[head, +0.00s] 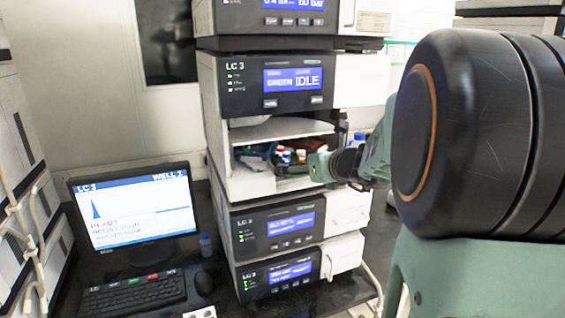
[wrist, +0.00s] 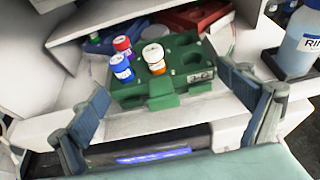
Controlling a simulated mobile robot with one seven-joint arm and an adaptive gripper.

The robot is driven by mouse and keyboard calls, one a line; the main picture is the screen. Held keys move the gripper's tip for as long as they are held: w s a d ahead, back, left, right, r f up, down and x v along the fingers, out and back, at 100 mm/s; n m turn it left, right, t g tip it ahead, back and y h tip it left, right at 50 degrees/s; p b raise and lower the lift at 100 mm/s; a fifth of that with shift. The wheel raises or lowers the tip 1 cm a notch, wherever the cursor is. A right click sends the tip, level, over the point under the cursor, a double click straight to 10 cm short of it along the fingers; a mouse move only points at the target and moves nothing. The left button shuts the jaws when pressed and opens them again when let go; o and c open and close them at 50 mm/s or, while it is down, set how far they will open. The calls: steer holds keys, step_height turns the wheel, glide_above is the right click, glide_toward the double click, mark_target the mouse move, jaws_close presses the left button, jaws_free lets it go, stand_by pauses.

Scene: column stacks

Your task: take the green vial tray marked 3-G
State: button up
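The green vial tray (wrist: 187,84) sits on the white shelf of the open compartment in the wrist view, with a small label at its front right that seems to read 3-G. It holds several small vials: a red-capped vial (wrist: 122,46), a blue vial (wrist: 121,68) and an orange-and-white vial (wrist: 154,58). A green tab sticks out from its front. My gripper (wrist: 165,84) is open and empty, with one finger left and one right of the tray front, neither visibly touching it. In the head view, my gripper (head: 322,166) is at the compartment opening and partly hides the tray.
A red tray (wrist: 198,15) lies behind, with a blue item at its left. White compartment walls are close on both sides. A labelled bottle (wrist: 300,42) stands right of the opening. LC 3 modules (head: 272,84) stack above and below; a monitor (head: 133,207) stands left.

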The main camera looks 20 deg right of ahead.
steer(key=c, duration=0.6)
